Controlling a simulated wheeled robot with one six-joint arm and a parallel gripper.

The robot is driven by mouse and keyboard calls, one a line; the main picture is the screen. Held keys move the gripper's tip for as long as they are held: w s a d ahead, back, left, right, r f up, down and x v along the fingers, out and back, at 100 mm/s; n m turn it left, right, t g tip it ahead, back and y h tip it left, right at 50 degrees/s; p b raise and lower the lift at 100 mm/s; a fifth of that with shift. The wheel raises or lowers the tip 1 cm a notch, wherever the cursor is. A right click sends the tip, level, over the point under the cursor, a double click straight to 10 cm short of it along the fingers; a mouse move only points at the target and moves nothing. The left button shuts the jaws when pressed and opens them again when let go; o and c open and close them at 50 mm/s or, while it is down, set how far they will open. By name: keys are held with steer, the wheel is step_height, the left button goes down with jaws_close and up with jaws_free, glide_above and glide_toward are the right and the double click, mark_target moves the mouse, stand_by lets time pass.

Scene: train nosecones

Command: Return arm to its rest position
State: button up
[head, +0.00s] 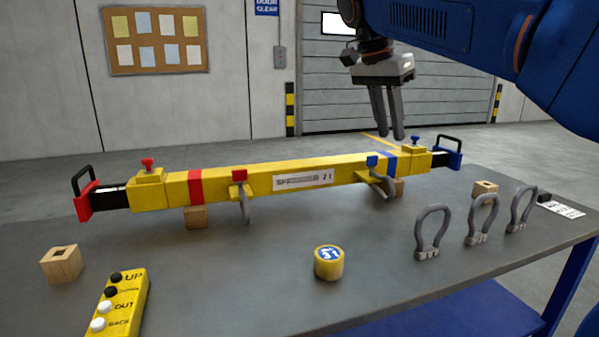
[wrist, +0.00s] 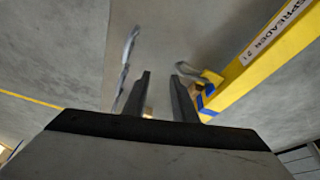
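My gripper (head: 387,114) hangs in the air above the right part of the yellow spreader beam, fingers pointing down. Its two fingers stand apart with nothing between them, as the wrist view (wrist: 160,95) also shows. My blue arm reaches in from the upper right. The yellow spreader beam (head: 340,168) lies across the table on wooden blocks, with red fittings at its left end and blue ones at its right. The beam also shows at the right of the wrist view (wrist: 250,70).
On the grey table (head: 220,270) stand several grey shackles (head: 431,232), a yellow round tin (head: 328,262), a yellow button pendant (head: 119,303) and wooden blocks (head: 62,264). A white tag (head: 562,209) lies at the right edge. The air around my gripper is free.

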steer(key=s+d+f+n+t+y, duration=0.1)
steer(key=s+d+f+n, duration=0.2)
steer(key=s+f, duration=0.6)
steer(key=s+d+f+n+t+y, duration=0.1)
steer(key=s+d+f+n, duration=0.2)
steer(key=s+f, duration=0.6)
steer(key=s+d+f+n+t+y, duration=0.1)
steer(key=s+d+f+n, duration=0.2)
steer(key=s+f, duration=0.6)
step_height(320, 180, down, 8)
steer(key=n, duration=0.2)
steer(key=shift+d+n+y, duration=0.2)
steer(key=shift+n+y, duration=0.1)
